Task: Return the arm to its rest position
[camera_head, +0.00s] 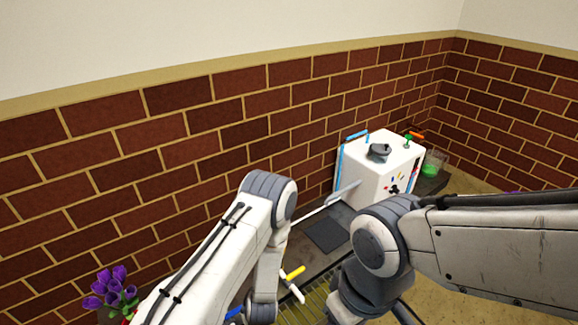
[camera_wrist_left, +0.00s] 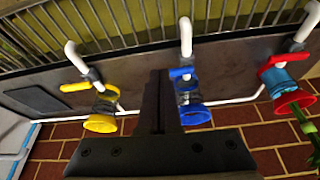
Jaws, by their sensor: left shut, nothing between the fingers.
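My left gripper (camera_wrist_left: 160,76) shows in the left wrist view as two dark fingers pressed together with nothing between them. It is apart from the taps, as far as I can tell, and lies between the yellow tap (camera_wrist_left: 101,107) and the blue tap (camera_wrist_left: 189,95) in that picture. In the head view my left arm bends over from the bottom left, and its fingers are hidden or out of the picture. My right arm enters from the right; its fingers do not show.
A red tap (camera_wrist_left: 284,83) with green stems beside it is at the wrist view's right edge. Purple flowers (camera_head: 112,288) stand at the head view's bottom left. A white box (camera_head: 377,170) stands on the dark counter (camera_head: 328,232) against the brick wall (camera_head: 180,160).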

